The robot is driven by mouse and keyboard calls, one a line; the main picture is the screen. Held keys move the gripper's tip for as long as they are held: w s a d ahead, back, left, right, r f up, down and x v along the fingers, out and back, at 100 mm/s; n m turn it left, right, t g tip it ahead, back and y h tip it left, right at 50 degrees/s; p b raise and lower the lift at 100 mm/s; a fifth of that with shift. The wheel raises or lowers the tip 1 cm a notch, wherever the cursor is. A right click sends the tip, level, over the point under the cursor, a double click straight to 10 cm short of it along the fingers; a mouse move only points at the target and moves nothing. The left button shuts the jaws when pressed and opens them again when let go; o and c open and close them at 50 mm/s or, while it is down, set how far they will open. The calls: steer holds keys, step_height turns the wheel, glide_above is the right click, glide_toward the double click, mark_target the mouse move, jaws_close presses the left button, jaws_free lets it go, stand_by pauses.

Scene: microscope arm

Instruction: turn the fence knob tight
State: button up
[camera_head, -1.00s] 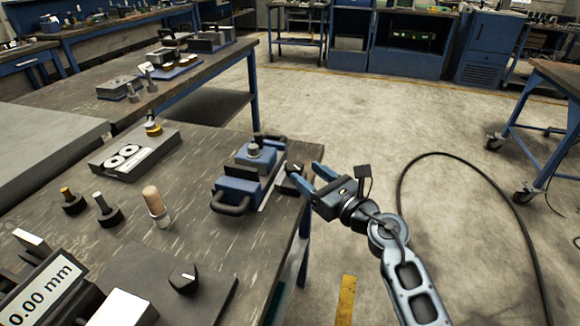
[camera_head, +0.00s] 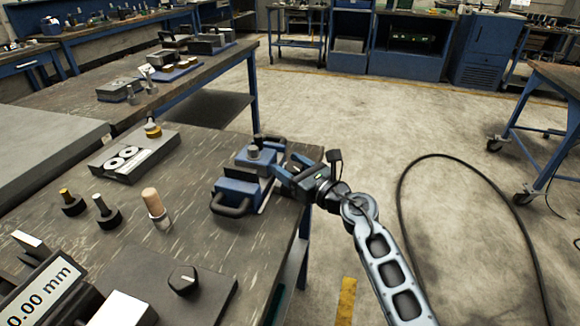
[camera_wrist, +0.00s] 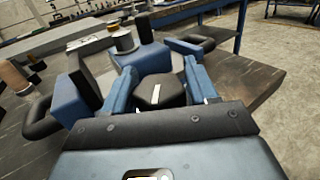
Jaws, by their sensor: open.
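A blue fixture (camera_head: 238,188) with black loop handles and a grey-topped post sits near the bench's right edge. The fence knob, a black knob with a white line (camera_wrist: 160,92), is at the fixture's right side in the wrist view. In the head view my gripper mostly hides this knob. My gripper (camera_head: 288,166) reaches in from the right, open, with its blue fingers on either side of the knob. In the wrist view the open gripper (camera_wrist: 162,80) has the knob between its fingers. I cannot tell if the fingers touch it.
A similar black dial (camera_head: 183,279) sits on a dark plate at the front. A wooden-handled tool (camera_head: 155,205) and dark-based pins (camera_head: 106,211) stand left of the fixture. A grey block with rings (camera_head: 133,157) lies behind.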

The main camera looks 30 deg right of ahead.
steer(key=c, duration=0.7)
steer(key=shift+o, duration=0.2)
stand_by(1.1)
steer(key=o, duration=0.7)
steer(key=shift+c, duration=0.2)
steer(key=shift+s, duration=0.1)
steer(key=v, duration=0.7)
steer(key=shift+s, duration=0.3)
steer(key=shift+o, duration=0.2)
steer(key=shift+d, duration=0.1)
